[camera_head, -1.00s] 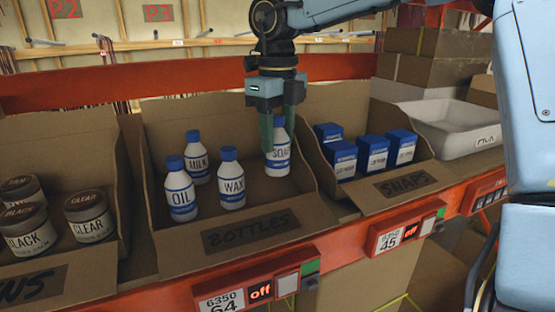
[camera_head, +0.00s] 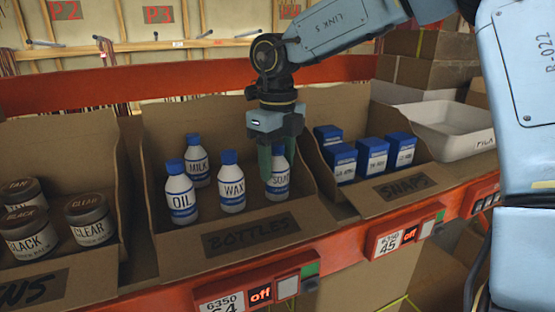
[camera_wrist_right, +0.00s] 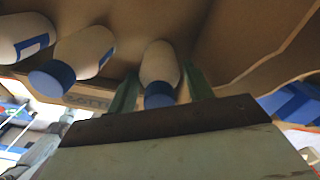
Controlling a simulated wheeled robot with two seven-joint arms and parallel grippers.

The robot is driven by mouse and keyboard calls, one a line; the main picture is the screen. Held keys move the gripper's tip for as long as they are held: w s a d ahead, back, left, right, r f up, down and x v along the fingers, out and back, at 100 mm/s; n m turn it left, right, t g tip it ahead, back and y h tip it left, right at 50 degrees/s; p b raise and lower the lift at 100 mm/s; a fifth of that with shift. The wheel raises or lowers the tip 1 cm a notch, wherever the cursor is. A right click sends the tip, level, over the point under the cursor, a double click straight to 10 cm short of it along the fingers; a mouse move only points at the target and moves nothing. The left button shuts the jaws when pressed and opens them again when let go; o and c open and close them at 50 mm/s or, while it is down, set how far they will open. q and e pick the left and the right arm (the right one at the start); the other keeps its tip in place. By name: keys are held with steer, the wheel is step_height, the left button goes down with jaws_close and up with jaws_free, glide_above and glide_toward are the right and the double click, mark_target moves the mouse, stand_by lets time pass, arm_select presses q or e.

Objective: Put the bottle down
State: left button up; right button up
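The SOAP bottle (camera_head: 277,183) is white with a blue cap and blue band. It is upright in the right part of the BOTTLES box (camera_head: 205,268). My right gripper (camera_head: 277,160) points down from above, its green fingers on either side of the bottle's upper part, shut on it. In the right wrist view the bottle (camera_wrist_right: 159,66) sits between the two fingers. Its base is low, at or close to the box floor; I cannot tell if it touches. My left gripper is not in view.
The WAX bottle (camera_head: 231,188), OIL bottle (camera_head: 181,195) and MILK bottle (camera_head: 197,168) stand left of it. The SNAPS box (camera_head: 420,183) with blue packs (camera_head: 372,160) is to the right, a box of jars (camera_head: 88,222) to the left. A cardboard wall stands close on the right.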

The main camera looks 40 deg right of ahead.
steer(key=shift+r+p, duration=0.25)
steer(key=shift+p, duration=0.05)
step_height(320, 180, up, 12)
steer(key=shift+f+b, duration=0.1)
steer(key=shift+b, duration=0.75)
